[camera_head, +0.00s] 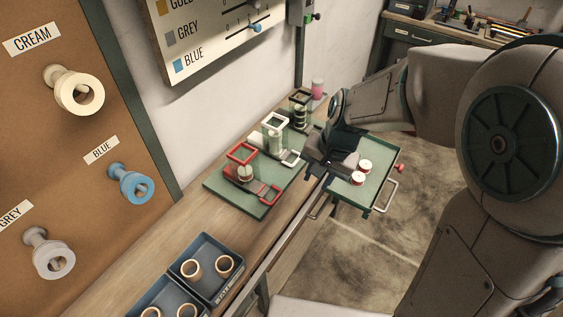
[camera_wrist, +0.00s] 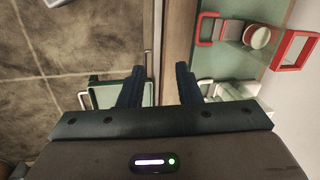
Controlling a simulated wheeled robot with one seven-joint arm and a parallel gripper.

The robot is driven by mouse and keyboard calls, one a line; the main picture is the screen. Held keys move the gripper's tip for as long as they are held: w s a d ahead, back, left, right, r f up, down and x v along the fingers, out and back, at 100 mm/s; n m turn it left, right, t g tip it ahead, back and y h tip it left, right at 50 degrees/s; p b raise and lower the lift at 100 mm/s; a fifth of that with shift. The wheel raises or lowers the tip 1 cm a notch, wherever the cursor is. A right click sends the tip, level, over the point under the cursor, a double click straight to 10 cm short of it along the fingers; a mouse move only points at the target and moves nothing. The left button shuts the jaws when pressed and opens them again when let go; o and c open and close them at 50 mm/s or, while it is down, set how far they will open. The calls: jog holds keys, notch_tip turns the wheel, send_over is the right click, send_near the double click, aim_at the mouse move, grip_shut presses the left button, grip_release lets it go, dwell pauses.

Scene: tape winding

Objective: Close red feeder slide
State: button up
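The red feeder is the front one in a row on a green board (camera_head: 222,187). It has a red square frame (camera_head: 242,153), a cream spool (camera_head: 245,173) and a slide with a red handle (camera_head: 269,195) reaching toward the board's front edge. In the wrist view the handle (camera_wrist: 206,29), spool (camera_wrist: 257,37) and frame (camera_wrist: 297,50) show at upper right. My gripper (camera_wrist: 159,70) has its two fingers apart with nothing between them. It is right of the red feeder, apart from its handle, over the bench's front edge. In the head view its fingertips are hard to make out.
A white feeder (camera_head: 276,140) and a black one (camera_head: 299,115) stand behind the red one. A green tray (camera_head: 374,195) with red-and-white spools (camera_head: 365,166) and a pale handle is beside my gripper. Blue bins (camera_head: 213,283) with rings sit on the bench at front.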

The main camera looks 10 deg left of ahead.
jog(key=r+m+p, duration=0.1)
jog(key=r+p, duration=0.1)
jog(key=p, duration=0.2)
send_over(278, 195)
jog(key=s+d, duration=0.2)
jog(key=d, duration=0.2)
jog(key=a, duration=0.1)
jog(key=shift+h, duration=0.3)
jog(key=a+f, duration=0.1)
jog(key=f, duration=0.3)
jog(key=w+f+b, duration=0.1)
jog(key=f, duration=0.4)
jog(key=a+f, duration=0.1)
jog(key=f, duration=0.4)
jog(key=shift+w+a+f, duration=0.25)
jog(key=shift+w+a, duration=0.05)
jog(key=shift+w, duration=0.05)
grip_shut()
